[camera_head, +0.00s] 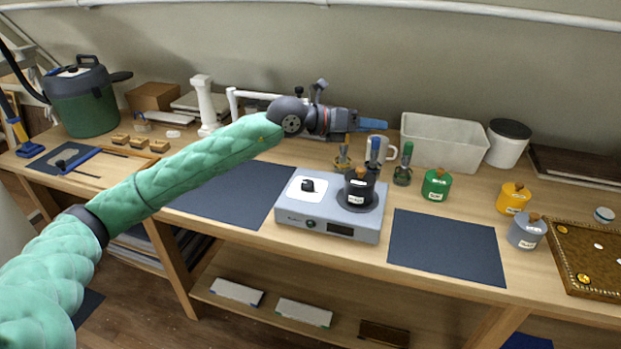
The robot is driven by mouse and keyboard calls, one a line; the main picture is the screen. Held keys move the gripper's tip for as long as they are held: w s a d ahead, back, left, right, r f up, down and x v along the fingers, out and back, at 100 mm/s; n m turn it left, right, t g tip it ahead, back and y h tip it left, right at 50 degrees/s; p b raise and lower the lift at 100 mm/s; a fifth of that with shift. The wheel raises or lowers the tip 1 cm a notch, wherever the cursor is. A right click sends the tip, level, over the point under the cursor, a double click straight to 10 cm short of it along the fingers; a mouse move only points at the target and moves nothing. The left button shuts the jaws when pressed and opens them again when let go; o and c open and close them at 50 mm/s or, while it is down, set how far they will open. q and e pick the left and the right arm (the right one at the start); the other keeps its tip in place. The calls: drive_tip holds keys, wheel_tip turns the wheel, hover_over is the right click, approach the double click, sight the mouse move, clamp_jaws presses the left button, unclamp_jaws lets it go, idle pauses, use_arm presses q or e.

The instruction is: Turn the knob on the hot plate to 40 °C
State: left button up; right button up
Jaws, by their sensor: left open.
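The hot plate (290,217) is a grey box in the middle of the bench. Its front face has a small dark round knob (310,224) and, to the right of it, a display (340,230) too small to read. A dark labelled pot (358,190) stands on the right of its top. A white square with a small black piece (308,185) is on the left of its top. My left gripper (382,124), with blue fingers, is open and empty, above and behind the hot plate, pointing right, well apart from the knob. My right gripper is out of view.
Dark mats lie left (235,192) and right (445,245) of the hot plate. Green (436,185), yellow (512,198) and grey (527,231) pots stand to the right.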

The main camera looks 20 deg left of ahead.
use_arm(q)
wheel_tip(320, 180, down, 6)
drive_tip(key=w+a+y, duration=0.2)
drive_tip(key=a+y, duration=0.1)
drive_tip(key=y, duration=0.1)
drive_tip(key=n+g+y, duration=0.3)
drive_tip(key=n+y, duration=0.2)
drive_tip(key=y, duration=0.4)
approach(307, 183)
drive_tip(key=f, duration=0.1)
drive_tip(key=p+x, duration=0.2)
drive_tip(key=x, duration=0.4)
drive_tip(key=shift+w, duration=0.25)
drive_tip(key=shift+w+d+f, duration=0.1)
drive_tip(key=shift+w+f, duration=0.15)
drive_tip(key=shift+f, duration=0.4)
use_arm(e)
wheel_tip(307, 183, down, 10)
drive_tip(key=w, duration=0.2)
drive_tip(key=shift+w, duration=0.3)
use_arm(q)
drive_tip(key=c, duration=1)
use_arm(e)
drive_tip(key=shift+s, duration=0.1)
